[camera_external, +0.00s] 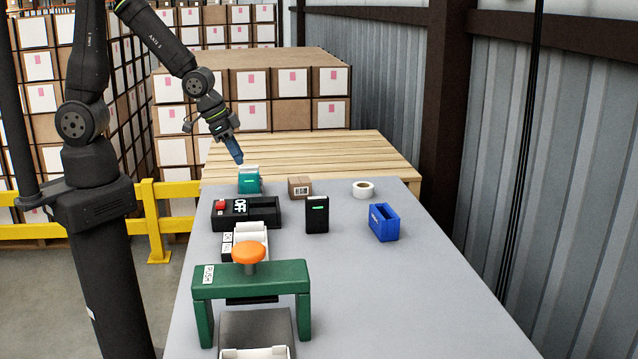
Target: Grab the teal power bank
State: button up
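The teal power bank (249,184) stands upright at the far left of the grey table, with a pale top edge. My gripper (237,160) is just above it and slightly to its left, pointing down with a tilt. A small gap seems to lie between the bluish fingertips and the power bank's top. The fingers are too small in this view to show whether they are open or shut. Nothing hangs visibly from them.
Nearby are a brown box (300,187), a tape roll (363,189), a black device (317,214), a blue holder (384,222) and a black unit marked OFF (246,212). A green press (251,285) with an orange knob stands in front. The table's right side (440,290) is clear.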

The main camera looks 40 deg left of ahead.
aim_at(245, 172)
jog(key=shift+d+x, duration=0.2)
jog(key=shift+x, duration=4.15)
grip_shut()
